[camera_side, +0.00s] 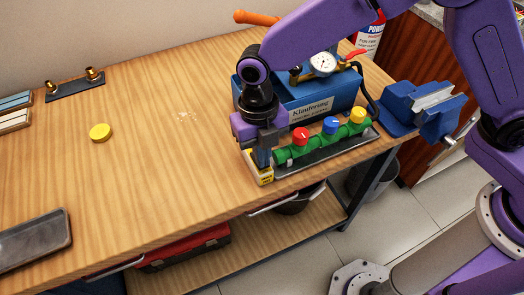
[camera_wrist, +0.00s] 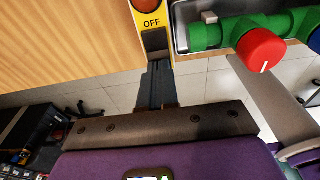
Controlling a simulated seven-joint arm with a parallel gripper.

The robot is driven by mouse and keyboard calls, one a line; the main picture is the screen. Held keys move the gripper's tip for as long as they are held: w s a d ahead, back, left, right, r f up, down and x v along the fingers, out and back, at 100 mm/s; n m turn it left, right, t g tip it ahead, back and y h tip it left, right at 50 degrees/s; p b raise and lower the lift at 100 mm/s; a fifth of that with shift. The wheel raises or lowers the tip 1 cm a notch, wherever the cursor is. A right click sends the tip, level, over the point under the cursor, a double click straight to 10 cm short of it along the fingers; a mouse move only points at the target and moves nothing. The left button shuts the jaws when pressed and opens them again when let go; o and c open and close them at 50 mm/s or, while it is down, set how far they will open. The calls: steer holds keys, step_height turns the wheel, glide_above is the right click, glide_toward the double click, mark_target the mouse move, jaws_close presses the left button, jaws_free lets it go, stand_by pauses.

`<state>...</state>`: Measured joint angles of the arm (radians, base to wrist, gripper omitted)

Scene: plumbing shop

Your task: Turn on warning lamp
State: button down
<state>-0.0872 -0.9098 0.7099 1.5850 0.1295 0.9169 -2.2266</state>
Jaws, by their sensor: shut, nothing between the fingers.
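The warning lamp is a small yellow box (camera_side: 264,178) at the table's front edge, left of the green pipe. In the wrist view the yellow box (camera_wrist: 134,16) shows at the top, with an orange-red lamp dome (camera_wrist: 148,4) cut off by the frame edge. The word OFF and a grey switch part (camera_wrist: 154,40) are below the dome. My gripper (camera_side: 263,160) points down over the box and hides part of it. In the wrist view my gripper (camera_wrist: 156,66) is shut and empty, its fingertips close by the switch part. I cannot tell whether they touch it.
Right beside the box, a green pipe (camera_side: 315,147) with red (camera_side: 301,136), blue (camera_side: 331,125) and yellow (camera_side: 357,115) knobs lies on a grey tray. Behind stands a blue gauge unit (camera_side: 290,100). A blue vise (camera_side: 425,106) is right. The table's left-middle is mostly clear.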

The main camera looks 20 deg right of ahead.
steer(key=shift+s+f, duration=0.15)
steer(key=shift+f, duration=0.1)
steer(key=shift+w, duration=0.2)
steer(key=shift+w+r, duration=0.3)
steer(key=shift+w, duration=0.35)
step_height(320, 180, up, 14)
steer(key=s, duration=0.1)
steer(key=shift+s, duration=0.4)
stand_by(0.6)
